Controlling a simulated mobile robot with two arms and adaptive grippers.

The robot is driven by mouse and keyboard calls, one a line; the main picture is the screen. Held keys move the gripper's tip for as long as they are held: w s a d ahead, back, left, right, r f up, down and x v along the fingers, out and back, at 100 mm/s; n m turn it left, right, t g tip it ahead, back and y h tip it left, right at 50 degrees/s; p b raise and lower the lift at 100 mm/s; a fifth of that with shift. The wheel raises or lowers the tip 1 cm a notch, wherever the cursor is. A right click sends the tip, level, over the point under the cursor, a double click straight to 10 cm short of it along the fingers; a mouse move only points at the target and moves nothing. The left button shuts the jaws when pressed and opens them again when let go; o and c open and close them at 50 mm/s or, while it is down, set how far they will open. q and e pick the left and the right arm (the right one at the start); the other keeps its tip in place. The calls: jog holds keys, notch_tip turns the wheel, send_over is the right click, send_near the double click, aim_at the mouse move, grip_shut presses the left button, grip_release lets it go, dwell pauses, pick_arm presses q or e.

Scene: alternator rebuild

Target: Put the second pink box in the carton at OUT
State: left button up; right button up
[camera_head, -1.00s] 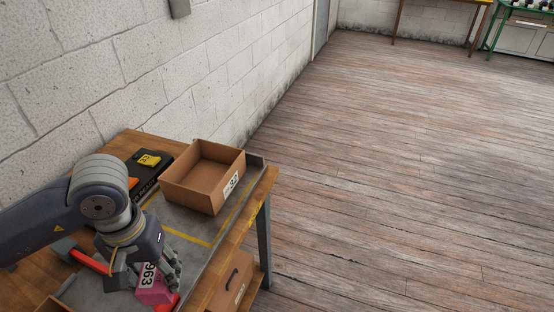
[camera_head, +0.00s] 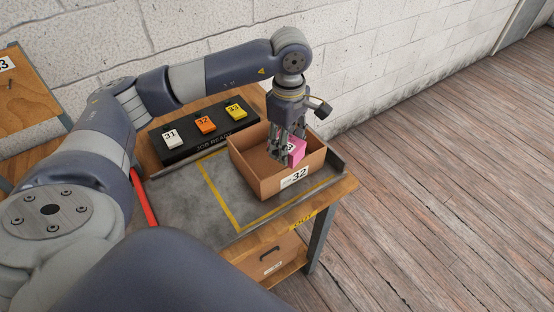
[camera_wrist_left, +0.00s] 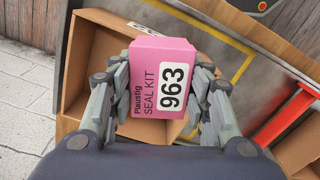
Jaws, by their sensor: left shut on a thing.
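My left gripper (camera_head: 284,157) is shut on a pink box (camera_head: 298,149). In the left wrist view the pink box (camera_wrist_left: 165,65) reads "SEAL KIT 963" and sits between both fingers. The open brown carton (camera_head: 257,178), labelled 32, stands at the bench end by the yellow OUT mark (camera_head: 303,221). The gripper points down with the box at the carton's opening, towards its right side. I cannot tell whether the box touches the carton floor. The gripper and box hide part of the carton's inside, and no other pink box shows. My right gripper is not in view.
A black JOB READY board (camera_head: 185,150) with white, orange and yellow tags lies behind the carton. A red bar (camera_head: 143,197) lies at the left. The grey bench top (camera_head: 188,205) in front is clear. A block wall runs close behind.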

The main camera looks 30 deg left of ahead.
pick_arm(q)
jog(key=w+a+n, duration=0.4)
jog(key=a+n, duration=0.1)
jog(key=n, duration=0.3)
jog(key=n+p, duration=0.2)
send_over(276, 162)
notch_tip(276, 162, down, 6)
jog(key=shift+w+f, duration=0.1)
jog(key=shift+f, duration=0.05)
notch_tip(276, 162, down, 4)
jog(key=shift+f+p, duration=0.1)
jog(key=shift+p, duration=0.6)
jog(key=shift+a, duration=0.1)
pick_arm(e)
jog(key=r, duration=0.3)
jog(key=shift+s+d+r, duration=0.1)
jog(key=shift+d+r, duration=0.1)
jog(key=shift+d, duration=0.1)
pick_arm(q)
jog(key=shift+f, duration=0.1)
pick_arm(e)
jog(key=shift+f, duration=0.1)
pick_arm(q)
jog(key=o, duration=0.6)
jog(key=shift+f, duration=0.1)
jog(key=o, duration=0.4)
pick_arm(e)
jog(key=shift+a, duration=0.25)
pick_arm(q)
jog(key=shift+o, duration=0.2)
